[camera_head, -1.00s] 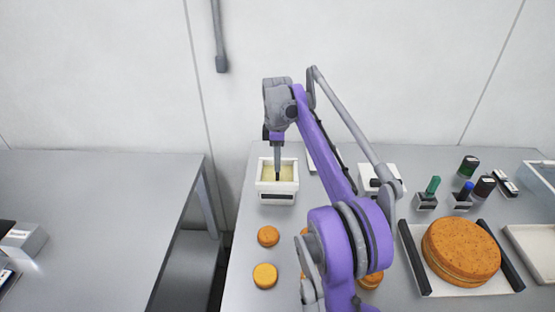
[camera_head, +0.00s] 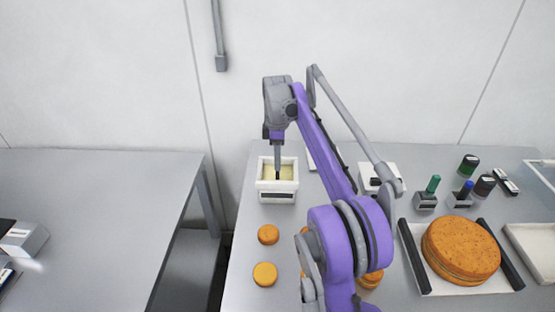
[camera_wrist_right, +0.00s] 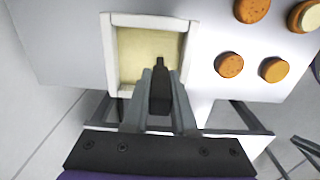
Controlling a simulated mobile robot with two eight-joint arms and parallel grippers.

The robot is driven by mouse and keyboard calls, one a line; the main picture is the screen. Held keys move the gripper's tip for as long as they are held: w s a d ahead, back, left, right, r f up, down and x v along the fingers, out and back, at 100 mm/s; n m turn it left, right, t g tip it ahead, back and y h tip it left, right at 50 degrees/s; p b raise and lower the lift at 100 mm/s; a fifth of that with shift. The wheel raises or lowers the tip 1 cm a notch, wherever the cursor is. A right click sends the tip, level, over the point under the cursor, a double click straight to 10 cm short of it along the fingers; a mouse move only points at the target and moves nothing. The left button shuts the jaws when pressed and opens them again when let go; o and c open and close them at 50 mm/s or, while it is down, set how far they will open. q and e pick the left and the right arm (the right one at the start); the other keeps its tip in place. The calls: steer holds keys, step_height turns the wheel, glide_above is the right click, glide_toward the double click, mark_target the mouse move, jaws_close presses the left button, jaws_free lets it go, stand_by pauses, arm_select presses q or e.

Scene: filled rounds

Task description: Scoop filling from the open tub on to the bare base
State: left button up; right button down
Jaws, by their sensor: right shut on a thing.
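The open tub (camera_head: 263,186) is a white square box with pale yellow filling (camera_wrist_right: 140,52). My right gripper (camera_wrist_right: 160,98) is over the tub's near part, pointing down, shut on a dark slim tool (camera_wrist_right: 160,92). The tool's end overlaps the filling in both views; I cannot tell how deep it reaches. A small round with a lighter, plain top, seemingly the bare base (camera_head: 265,274), lies nearer me than the tub; it shows in the wrist view (camera_wrist_right: 275,69). A browner small round (camera_head: 268,235) lies between it and the tub. My left gripper is not in view.
Another small round (camera_wrist_right: 303,16) shows a pale layer; one more round (camera_wrist_right: 252,10) lies beside it. A large filled cake (camera_head: 461,248) sits on a white board at right. Several small bottles (camera_head: 425,200) stand behind it. A second table (camera_head: 90,210) stands left across a gap.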

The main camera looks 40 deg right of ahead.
steer(key=shift+r+p, duration=1.65)
steer(key=shift+r, duration=1.1)
steer(key=shift+r+p, duration=0.85)
steer(key=shift+r, duration=0.7)
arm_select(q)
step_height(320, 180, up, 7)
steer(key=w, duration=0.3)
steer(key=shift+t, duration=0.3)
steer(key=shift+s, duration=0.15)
arm_select(e)
steer(key=shift+s, duration=0.1)
